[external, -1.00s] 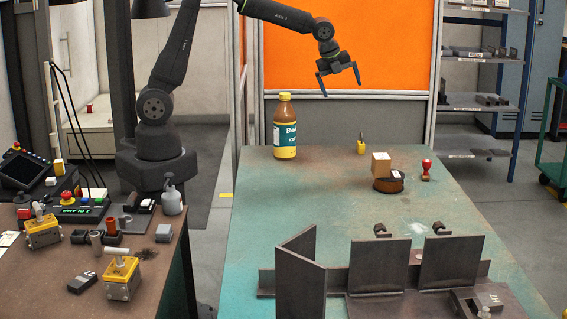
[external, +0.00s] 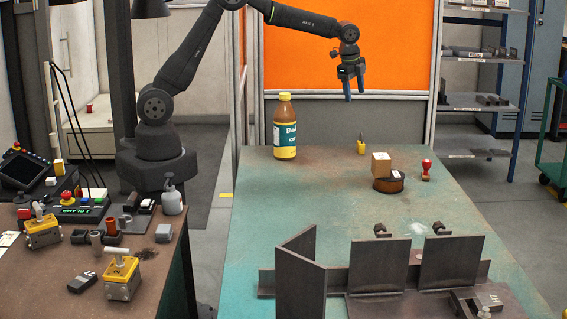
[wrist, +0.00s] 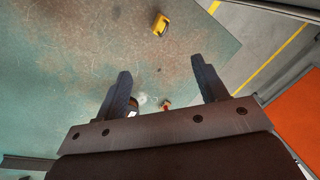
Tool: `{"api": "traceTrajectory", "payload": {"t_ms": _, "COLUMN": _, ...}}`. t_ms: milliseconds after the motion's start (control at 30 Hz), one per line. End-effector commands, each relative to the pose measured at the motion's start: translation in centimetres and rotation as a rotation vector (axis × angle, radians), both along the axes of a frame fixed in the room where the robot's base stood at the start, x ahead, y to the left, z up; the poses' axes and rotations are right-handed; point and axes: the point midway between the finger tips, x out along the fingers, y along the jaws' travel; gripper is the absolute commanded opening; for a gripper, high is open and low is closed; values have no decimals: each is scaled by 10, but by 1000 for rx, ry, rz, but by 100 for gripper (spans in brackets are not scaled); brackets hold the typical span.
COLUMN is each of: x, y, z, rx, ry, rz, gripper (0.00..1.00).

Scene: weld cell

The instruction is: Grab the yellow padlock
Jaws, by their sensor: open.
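The yellow padlock (external: 361,147) stands on the green table near its back edge, with a dark shackle on top. It also shows in the wrist view (wrist: 160,25), near the top, beyond my fingertips and apart from them. My gripper (external: 354,98) hangs above the table's back edge, pointing down, above the padlock. In the wrist view my gripper's two fingers (wrist: 160,73) are spread with nothing between them at the tips.
A brown bottle (external: 285,128) stands left of the padlock. A cardboard box (external: 381,164) on a round brown tin (external: 388,184) and a red-handled stamp (external: 426,169) are to the right. Steel plates (external: 378,266) stand at the front.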

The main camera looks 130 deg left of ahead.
Motion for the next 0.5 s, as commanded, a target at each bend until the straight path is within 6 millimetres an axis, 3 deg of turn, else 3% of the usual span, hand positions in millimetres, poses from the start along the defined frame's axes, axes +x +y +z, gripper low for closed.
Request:
{"api": "traceTrajectory", "payload": {"t_ms": 100, "x": 4, "y": 18, "z": -14, "rx": -77, "ry": -30, "rz": 271, "gripper": 65}}
{"api": "traceTrajectory", "payload": {"t_ms": 300, "x": 9, "y": 36, "z": -29, "rx": -170, "ry": -50, "rz": 631, "gripper": 65}}
{"api": "traceTrajectory", "payload": {"t_ms": 500, "x": 10, "y": 42, "z": -36, "rx": -206, "ry": -51, "rz": 785, "gripper": 65}}
